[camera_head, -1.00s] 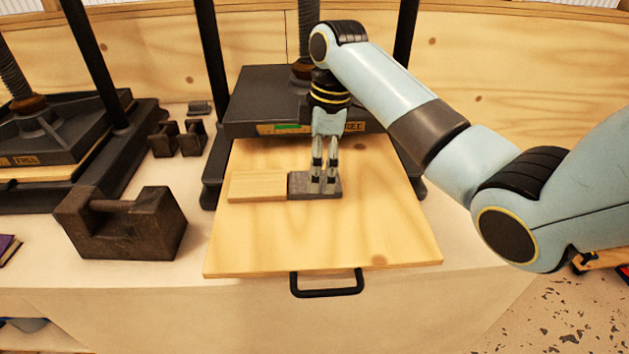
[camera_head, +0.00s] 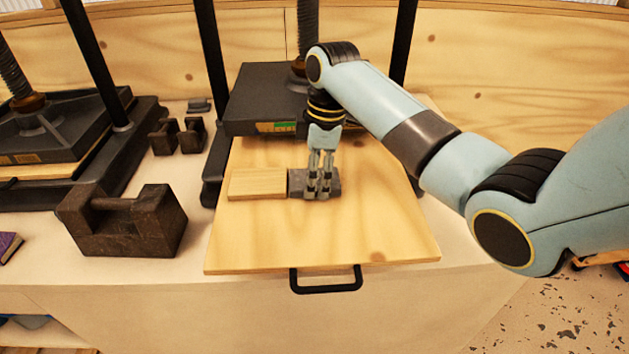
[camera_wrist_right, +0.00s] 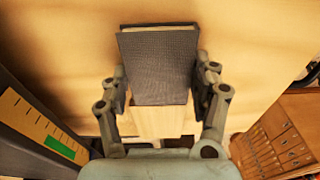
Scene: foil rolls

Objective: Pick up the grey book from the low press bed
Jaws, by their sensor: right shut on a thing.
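The grey book (camera_head: 297,184) lies on the pale wooden board of the low press bed (camera_head: 385,235), its left end against a light wood block (camera_head: 257,184). My right gripper (camera_head: 318,192) comes down from above and is shut on the book, with the fingers at its sides. In the right wrist view the grey textured cover (camera_wrist_right: 158,65) fills the space between the fingertips (camera_wrist_right: 160,85), and the wood block (camera_wrist_right: 158,121) shows below it. The book appears to rest on the board; I cannot tell any gap. My left gripper is not in view.
The dark press platen (camera_head: 262,100) hangs just behind the book, close to my right wrist. A black handle (camera_head: 326,284) is at the board's front edge. A heavy dark weight (camera_head: 125,225) stands left of the board. The front of the board is clear.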

